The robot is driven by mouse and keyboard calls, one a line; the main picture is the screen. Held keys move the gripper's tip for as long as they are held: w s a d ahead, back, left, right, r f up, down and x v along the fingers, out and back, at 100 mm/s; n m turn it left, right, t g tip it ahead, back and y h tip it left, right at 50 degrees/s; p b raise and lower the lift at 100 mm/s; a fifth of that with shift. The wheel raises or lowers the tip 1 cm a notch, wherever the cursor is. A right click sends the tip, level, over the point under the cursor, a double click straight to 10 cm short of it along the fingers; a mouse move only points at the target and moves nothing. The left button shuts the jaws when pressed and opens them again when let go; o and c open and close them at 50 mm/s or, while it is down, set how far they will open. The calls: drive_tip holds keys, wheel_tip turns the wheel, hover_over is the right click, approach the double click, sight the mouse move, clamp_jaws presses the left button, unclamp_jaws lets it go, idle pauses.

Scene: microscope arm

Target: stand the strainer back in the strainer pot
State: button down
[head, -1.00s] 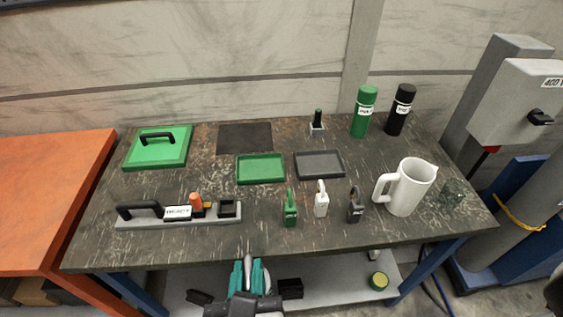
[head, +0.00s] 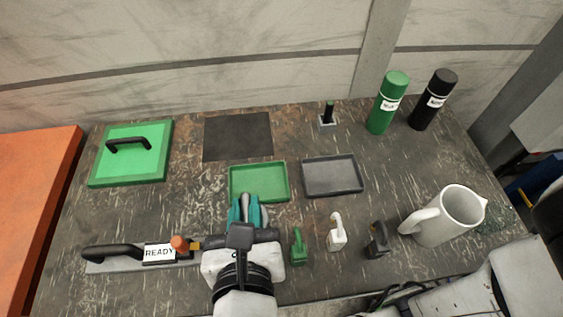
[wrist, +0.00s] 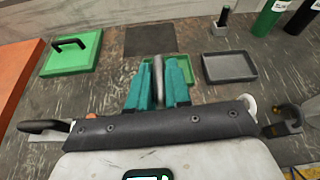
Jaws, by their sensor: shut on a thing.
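My gripper (head: 247,212), with teal fingers, is over the table just in front of the green tray (head: 259,164). It is shut on a slim grey piece (wrist: 157,70), which stands up between the fingers in the wrist view. This may be the strainer; its lower part is hidden, so I cannot tell. I cannot pick out the strainer pot with certainty. A dark green mesh-like thing (head: 492,224) lies beside the white jug (head: 448,216).
Small green (head: 298,248), white (head: 336,234) and black (head: 376,241) handled items stand right of my gripper. Behind are a grey tray (head: 350,190), a dark mat (head: 237,157), a green lidded box (head: 104,172), and green (head: 386,108) and black (head: 431,105) bottles.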

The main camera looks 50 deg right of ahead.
drive_tip(key=shift+w+d, duration=0.2)
drive_tip(key=shift+w+d+f+b, duration=0.1)
drive_tip(key=shift+w+f+b, duration=0.1)
drive_tip(key=shift+w+f, duration=3.2)
drive_tip(key=shift+w+d+f+b, duration=0.1)
drive_tip(key=shift+w+f+b, duration=0.05)
drive_tip(key=shift+w+f, duration=3.2)
drive_tip(key=shift+w+r, duration=0.2)
drive_tip(key=shift+w, duration=0.05)
drive_tip(key=c, duration=1.1)
unclamp_jaws()
drive_tip(key=shift+o, duration=0.2)
